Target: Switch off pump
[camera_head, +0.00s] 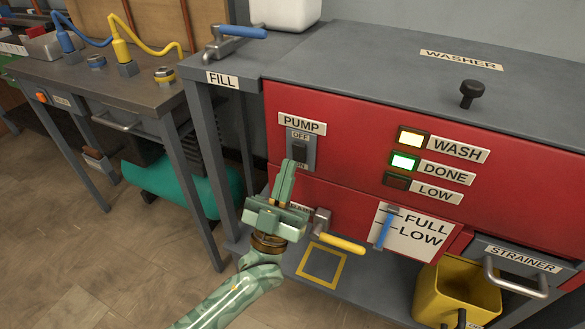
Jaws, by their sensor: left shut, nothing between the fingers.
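The pump switch (299,151) is a dark rocker on a grey plate marked OFF above and ON below, under a PUMP label (302,124) on the washer's red front panel (350,140). My left gripper (287,165) is pale green and shut, with nothing in it. Its fingertips point up just below and left of the switch, near the ON marking. I cannot tell whether they touch the plate. The rocker's exact position is too small to tell. My right gripper is not in view.
A yellow-handled valve (340,243) sticks out just right of my left gripper. A blue-handled valve (240,32) sits on top by the FILL label. The WASH (412,139) and DONE (404,162) lamps are lit. A yellow bucket (452,295) stands lower right.

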